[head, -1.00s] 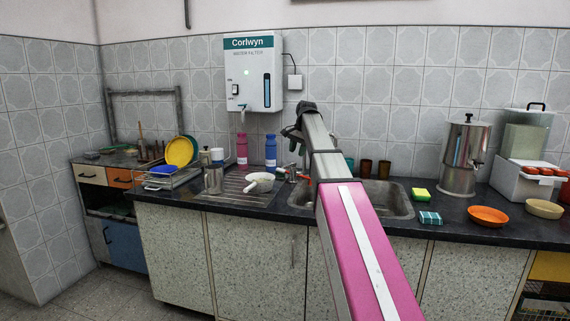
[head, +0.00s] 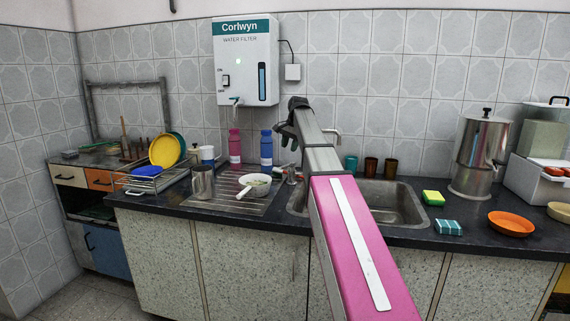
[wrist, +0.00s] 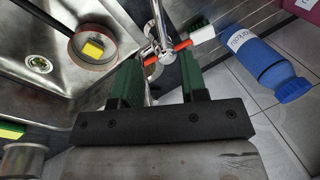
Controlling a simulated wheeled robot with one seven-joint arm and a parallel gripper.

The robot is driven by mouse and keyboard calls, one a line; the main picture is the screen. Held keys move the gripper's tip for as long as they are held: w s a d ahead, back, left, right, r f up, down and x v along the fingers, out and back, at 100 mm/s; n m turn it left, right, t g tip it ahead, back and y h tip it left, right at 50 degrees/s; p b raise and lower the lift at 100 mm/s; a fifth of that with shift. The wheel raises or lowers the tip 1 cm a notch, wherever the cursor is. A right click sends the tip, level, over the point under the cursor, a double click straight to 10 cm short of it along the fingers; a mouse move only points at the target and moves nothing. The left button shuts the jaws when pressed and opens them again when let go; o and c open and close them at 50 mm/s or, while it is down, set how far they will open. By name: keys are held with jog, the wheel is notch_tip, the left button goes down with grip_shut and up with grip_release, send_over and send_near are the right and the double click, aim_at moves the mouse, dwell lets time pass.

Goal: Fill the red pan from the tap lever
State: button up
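In the wrist view a reddish-rimmed round pan (wrist: 93,62) with a dark handle sits in the steel sink, with a yellow block in view inside its rim. The chrome tap (wrist: 158,22) stands beside it, with a red lever bar (wrist: 181,45) across its body. My gripper (wrist: 160,60) is open, its two green fingers either side of the tap body near the red lever; I cannot tell if they touch it. In the head view my gripper (head: 287,138) hangs over the sink's left end, and my arm hides the pan. No water stream shows.
A blue bottle (head: 266,150) and a pink bottle (head: 234,146) stand behind the drainboard, which holds a white pan (head: 257,181) and a steel tumbler (head: 203,182). Cups (head: 371,166) stand behind the sink (head: 400,204). A sponge (head: 433,198) and an orange plate (head: 511,223) lie on the right.

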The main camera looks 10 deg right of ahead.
aim_at(287, 165)
jog(key=x, duration=0.9)
jog(key=shift+f, duration=0.1)
grip_shut()
